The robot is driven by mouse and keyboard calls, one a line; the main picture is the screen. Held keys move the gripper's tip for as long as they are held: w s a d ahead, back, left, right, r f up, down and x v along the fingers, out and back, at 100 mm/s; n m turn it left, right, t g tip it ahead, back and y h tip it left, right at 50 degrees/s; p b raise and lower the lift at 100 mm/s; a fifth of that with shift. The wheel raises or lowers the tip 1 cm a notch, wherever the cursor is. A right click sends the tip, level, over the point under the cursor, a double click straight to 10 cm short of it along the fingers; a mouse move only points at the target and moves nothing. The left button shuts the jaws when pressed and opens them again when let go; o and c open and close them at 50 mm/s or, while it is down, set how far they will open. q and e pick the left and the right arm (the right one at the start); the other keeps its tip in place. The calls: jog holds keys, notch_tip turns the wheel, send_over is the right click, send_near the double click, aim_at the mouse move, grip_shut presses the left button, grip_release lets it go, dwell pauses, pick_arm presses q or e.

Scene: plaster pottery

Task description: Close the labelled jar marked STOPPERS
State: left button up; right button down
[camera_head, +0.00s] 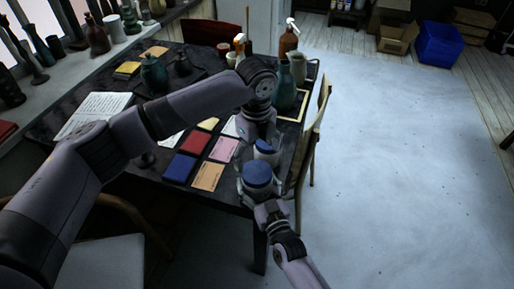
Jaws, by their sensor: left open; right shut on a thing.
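A pale jar with a round blue top (257,175) is at the table's near right corner. My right gripper (259,193) comes up from below and is shut on this jar. A second, smaller blue-topped pale thing (266,147) is just behind it. My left gripper (258,146) reaches down from above beside this second thing with its fingers open. Whether its fingers touch it I cannot tell. No STOPPERS label can be read on either. Whether each blue top is seated or loose is too small to tell.
The dark table (150,170) carries a red card (195,142), a blue card (179,168) and several other cards and papers. A dark teal bottle (285,88) and a brown spray bottle (289,40) stand behind the grippers. A chair (318,125) is at the right edge.

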aim_at(257, 171)
pick_arm(q)
jog(key=n, duration=0.4)
jog(key=shift+r, duration=0.2)
jog(key=n, duration=0.6)
jog(key=shift+d+r, duration=0.1)
jog(key=shift+r, duration=0.15)
jog(key=n, duration=0.4)
jog(key=shift+r, duration=0.15)
jog(key=n, duration=0.5)
jog(key=shift+r, duration=0.2)
notch_tip(257, 171, down, 8)
jog(key=shift+f, duration=0.1)
jog(key=shift+c, duration=0.3)
